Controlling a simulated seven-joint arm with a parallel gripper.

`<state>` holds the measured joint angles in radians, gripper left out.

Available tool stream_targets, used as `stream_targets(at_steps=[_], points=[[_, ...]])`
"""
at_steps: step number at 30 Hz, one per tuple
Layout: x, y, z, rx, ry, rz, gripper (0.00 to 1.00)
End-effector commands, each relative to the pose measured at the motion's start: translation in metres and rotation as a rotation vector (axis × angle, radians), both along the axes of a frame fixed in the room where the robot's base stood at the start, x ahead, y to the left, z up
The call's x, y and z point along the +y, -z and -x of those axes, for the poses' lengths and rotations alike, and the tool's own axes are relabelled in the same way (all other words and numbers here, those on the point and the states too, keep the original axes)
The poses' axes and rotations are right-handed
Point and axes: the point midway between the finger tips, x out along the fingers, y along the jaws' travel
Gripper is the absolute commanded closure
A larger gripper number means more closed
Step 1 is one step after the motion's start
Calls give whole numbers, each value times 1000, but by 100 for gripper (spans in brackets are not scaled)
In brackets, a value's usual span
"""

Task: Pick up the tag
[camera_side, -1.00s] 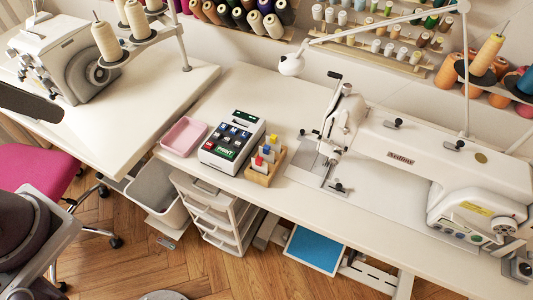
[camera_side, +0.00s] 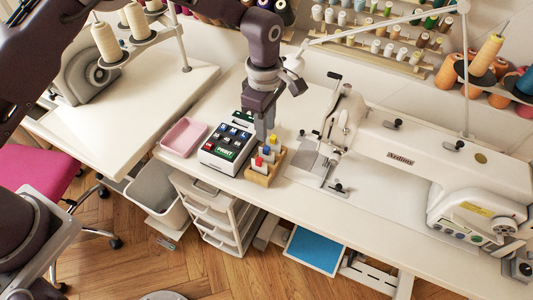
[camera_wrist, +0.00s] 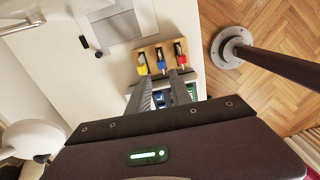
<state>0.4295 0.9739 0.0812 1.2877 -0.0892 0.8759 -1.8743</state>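A white label machine (camera_side: 211,158) with dark keys and a green PRINT key stands on the table in the side view. A dark green strip shows at its back edge; I cannot tell whether this is the tag. No other tag can be made out. My gripper (camera_side: 265,138) points down beside the machine's right side, close to the small wooden holder. In the wrist view my gripper (camera_wrist: 166,76) has its two fingers apart with nothing seen between them. The machine's keys (camera_wrist: 162,97) show partly behind the fingers; the rest is hidden.
A wooden holder (camera_side: 259,179) with red-, blue- and yellow-capped pieces stands close to the fingertips; it also shows in the wrist view (camera_wrist: 147,53). A pink tray (camera_side: 184,137) lies left of the machine. A sewing machine (camera_side: 400,150) stands to the right. A lamp arm (camera_side: 385,22) spans the back.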

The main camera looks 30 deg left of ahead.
Motion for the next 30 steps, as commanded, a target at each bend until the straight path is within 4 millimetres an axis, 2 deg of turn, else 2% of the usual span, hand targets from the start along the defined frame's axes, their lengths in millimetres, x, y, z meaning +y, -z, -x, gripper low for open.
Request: stream_targets(at_steps=[12, 14, 21, 25, 30], points=[[-5, 70, 4, 9, -25, -5, 75], [-5, 77, 4, 7, -24, -4, 75], [-5, 79, 4, 6, -24, -4, 75], [-5, 79, 4, 6, -24, -4, 98], [-5, 79, 4, 6, -24, -4, 100]])
